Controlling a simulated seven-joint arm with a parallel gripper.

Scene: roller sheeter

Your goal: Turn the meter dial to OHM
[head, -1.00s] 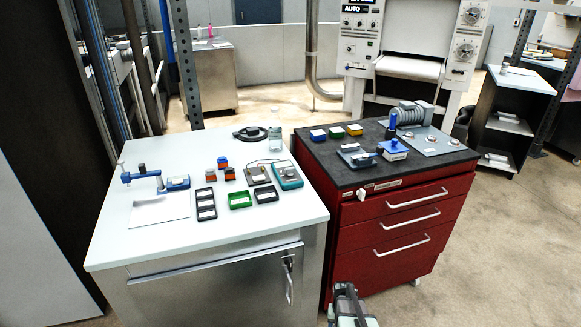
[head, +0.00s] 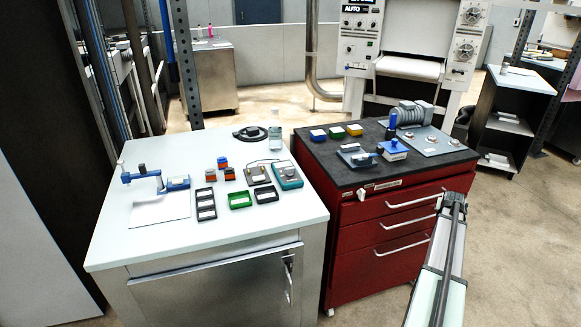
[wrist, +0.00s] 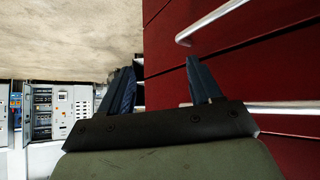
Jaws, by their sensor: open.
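The meter is the teal-framed device (head: 287,175) at the right edge of the white table, with a small dial on its face; the dial's setting is too small to read. A cable runs from it to a small flat unit (head: 257,175) on its left. My gripper (wrist: 163,80) shows in the wrist view with two dark fingers apart and nothing between them, in front of the red cabinet's drawers. In the head view my arm rises at the lower right, in front of the red cabinet and well away from the meter.
The white table (head: 150,240) also bears black and green trays (head: 240,200), orange-and-dark blocks, a blue clamp-like tool (head: 178,184) and a bottle (head: 275,138). The red cabinet (head: 365,235) stands right of it, with protruding drawer handles and blue-handled tools on its black top.

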